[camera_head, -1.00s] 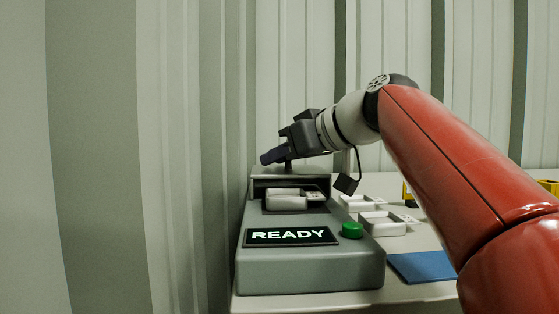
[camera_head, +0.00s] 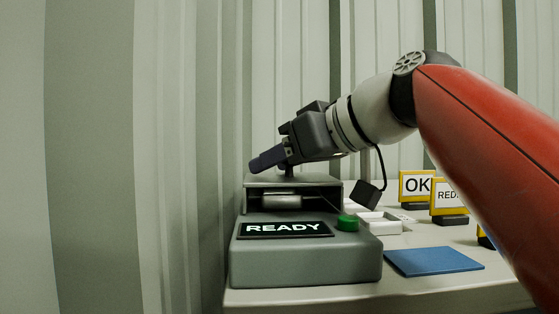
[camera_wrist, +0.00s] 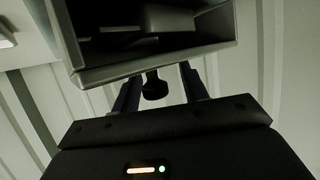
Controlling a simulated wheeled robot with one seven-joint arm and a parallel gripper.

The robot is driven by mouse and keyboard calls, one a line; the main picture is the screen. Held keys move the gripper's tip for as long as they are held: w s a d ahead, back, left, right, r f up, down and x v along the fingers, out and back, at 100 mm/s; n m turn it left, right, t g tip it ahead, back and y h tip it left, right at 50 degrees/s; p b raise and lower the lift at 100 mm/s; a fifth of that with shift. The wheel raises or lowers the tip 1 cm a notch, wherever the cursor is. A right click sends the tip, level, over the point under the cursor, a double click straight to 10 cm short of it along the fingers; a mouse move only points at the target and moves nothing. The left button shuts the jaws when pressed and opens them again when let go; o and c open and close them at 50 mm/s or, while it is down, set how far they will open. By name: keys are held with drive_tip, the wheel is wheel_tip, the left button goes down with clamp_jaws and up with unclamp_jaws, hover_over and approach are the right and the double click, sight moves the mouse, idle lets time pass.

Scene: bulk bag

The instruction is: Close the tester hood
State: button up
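The tester (camera_head: 305,262) is a grey box with a lit READY screen (camera_head: 285,229) and a green button (camera_head: 347,223). Its grey hood (camera_head: 315,182) stands over the rear part, behind the screen, with its front side open. A pale part (camera_head: 281,201) shows inside the hood. My gripper (camera_head: 268,160) is above the hood top, over a short dark post. In the wrist view, the fingers of my gripper (camera_wrist: 157,88) stand apart with the hood's dark knob (camera_wrist: 154,86) between them. Gaps show on both sides of the knob.
White trays (camera_head: 380,223) lie right of the tester, partly behind my hanging cable block. A blue mat (camera_head: 433,261) lies at the front right. A corrugated wall (camera_head: 180,120) is close on the left.

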sight(324, 181)
drive_tip(key=p+v, duration=0.1)
drive_tip(key=v, duration=0.6)
drive_tip(key=shift+d, duration=0.1)
drive_tip(key=shift+s+d+r, duration=0.1)
drive_tip(key=shift+s+d, duration=0.15)
drive_tip(key=shift+s, duration=0.05)
